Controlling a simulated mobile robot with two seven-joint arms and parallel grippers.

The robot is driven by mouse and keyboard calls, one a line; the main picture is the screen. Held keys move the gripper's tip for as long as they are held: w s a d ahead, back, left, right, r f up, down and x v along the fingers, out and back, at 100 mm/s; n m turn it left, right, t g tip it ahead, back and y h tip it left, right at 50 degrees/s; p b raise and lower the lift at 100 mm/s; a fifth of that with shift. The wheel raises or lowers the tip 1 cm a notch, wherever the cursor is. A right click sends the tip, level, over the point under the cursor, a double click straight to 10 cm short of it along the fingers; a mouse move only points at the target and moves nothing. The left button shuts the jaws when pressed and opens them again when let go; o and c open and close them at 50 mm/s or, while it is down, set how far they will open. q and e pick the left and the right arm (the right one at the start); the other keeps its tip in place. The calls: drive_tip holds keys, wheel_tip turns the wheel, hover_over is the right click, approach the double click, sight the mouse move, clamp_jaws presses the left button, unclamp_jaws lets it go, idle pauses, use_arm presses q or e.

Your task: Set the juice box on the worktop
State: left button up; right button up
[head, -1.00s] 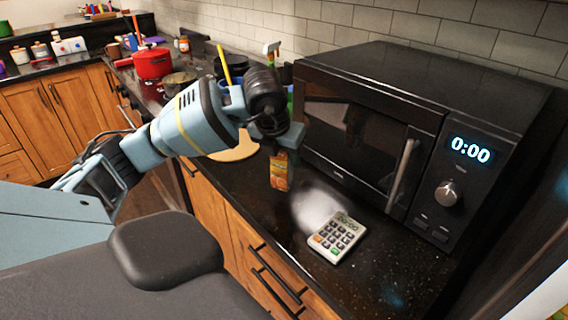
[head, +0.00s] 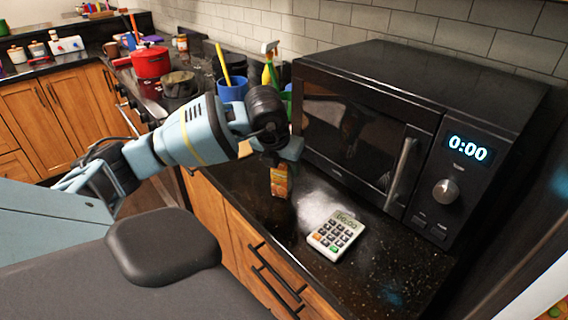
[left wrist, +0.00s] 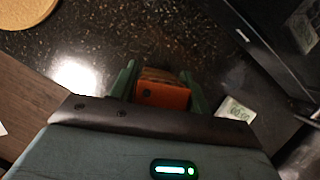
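The juice box (head: 280,181) is a small orange carton, upright at the worktop (head: 258,205) in front of the microwave. My left gripper (head: 279,164) comes down on it from above. In the left wrist view the orange juice box (left wrist: 162,93) sits between the two green fingers of my left gripper (left wrist: 160,85), which appear closed against its sides. The box's base is at or very near the worktop; I cannot tell for certain whether it touches. My right gripper is not in view.
A calculator (head: 336,235) lies right of the juice box. The black microwave (head: 400,140) stands behind. A blue cup (head: 232,89), a spray bottle (head: 270,68) and a red pot (head: 151,63) stand farther back. The worktop's front edge is close.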

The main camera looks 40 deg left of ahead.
use_arm(q)
drive_tip(key=o, duration=0.3)
drive_tip(key=shift+o, duration=0.2)
drive_tip(key=v, duration=1.2)
drive_tip(key=shift+r+p, duration=0.2)
drive_tip(key=shift+p, duration=0.15)
